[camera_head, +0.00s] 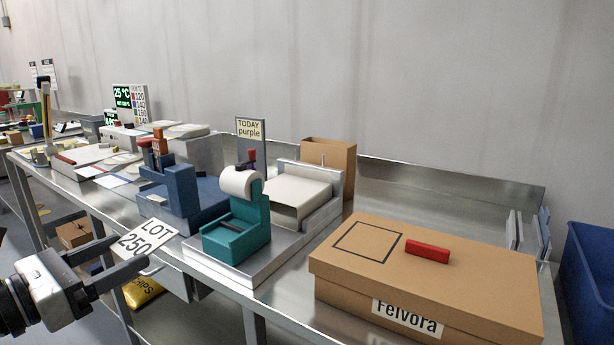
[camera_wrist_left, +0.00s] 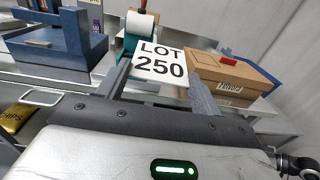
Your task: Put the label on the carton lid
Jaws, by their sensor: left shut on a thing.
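My left gripper (camera_head: 108,262) comes in from the left, in front of the bench edge. It is shut on a white label (camera_head: 146,238) printed "LOT 250". The label (camera_wrist_left: 161,63) also shows between the two fingers in the left wrist view. The closed brown carton (camera_head: 436,279) stands at the right end of the bench, well to the right of the gripper. Its lid (camera_head: 471,262) bears a black square outline (camera_head: 367,241) and a red handle (camera_head: 427,249). "Felvora" is printed on its front. My right gripper is not in view.
A teal label dispenser (camera_head: 238,233) with a white roll stands between the label and the carton. A blue device (camera_head: 182,197) and a beige-topped machine (camera_head: 298,190) stand behind. A sign (camera_head: 250,129) reads "TODAY purple". A blue bin (camera_head: 590,270) is at the far right.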

